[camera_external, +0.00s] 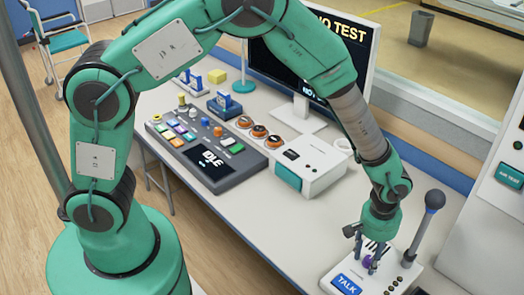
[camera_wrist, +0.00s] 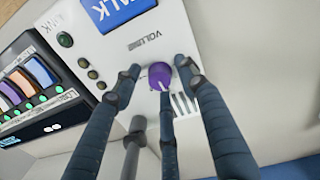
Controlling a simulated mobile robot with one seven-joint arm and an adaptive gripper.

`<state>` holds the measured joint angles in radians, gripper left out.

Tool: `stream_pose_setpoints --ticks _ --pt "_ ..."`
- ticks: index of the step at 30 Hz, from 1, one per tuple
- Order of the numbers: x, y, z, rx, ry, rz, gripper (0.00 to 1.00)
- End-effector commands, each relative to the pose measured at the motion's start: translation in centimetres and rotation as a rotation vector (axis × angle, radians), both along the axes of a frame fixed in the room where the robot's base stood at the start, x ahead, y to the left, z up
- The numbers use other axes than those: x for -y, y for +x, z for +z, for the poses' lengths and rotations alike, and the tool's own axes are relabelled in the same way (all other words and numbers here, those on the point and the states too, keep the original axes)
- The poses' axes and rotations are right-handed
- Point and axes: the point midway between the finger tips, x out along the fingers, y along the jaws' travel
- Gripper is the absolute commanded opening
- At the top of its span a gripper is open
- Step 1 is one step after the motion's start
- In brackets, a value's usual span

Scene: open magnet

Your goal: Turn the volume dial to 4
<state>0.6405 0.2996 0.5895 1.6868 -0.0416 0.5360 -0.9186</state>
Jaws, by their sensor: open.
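The purple volume dial (camera_wrist: 159,76) stands on a white intercom panel (camera_wrist: 207,50) in the wrist view, by the printed word VOLUME. A light pointer mark shows on it; I cannot read its number. The dial is partly hidden in the external view (camera_external: 368,261). My gripper (camera_external: 372,258) points down over the panel. In the wrist view, its dark fingers (camera_wrist: 159,69) are open, with tips left and right of the dial and another finger just below it. I cannot tell whether any tip touches the dial.
A blue TALK button (camera_external: 346,285) sits left of the dial. A microphone on a grey stalk (camera_external: 433,203) rises at right. A button console (camera_external: 208,150), a white box with a teal front (camera_external: 310,165) and a monitor (camera_external: 310,50) stand farther back. Bare desk (camera_external: 262,205) lies left.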

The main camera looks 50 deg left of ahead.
Motion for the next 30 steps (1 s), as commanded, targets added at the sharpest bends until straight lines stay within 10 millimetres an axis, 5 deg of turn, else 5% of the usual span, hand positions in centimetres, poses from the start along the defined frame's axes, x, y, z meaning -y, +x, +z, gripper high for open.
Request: stream_pose_setpoints --ticks 5,12,30 --pt "0.01 0.00 0.03 0.000 0.000 0.000 0.42" --pt "0.01 0.01 0.03 0.000 0.000 0.000 0.00" --pt "-0.01 0.06 0.16 0.000 0.000 -0.133 0.00"
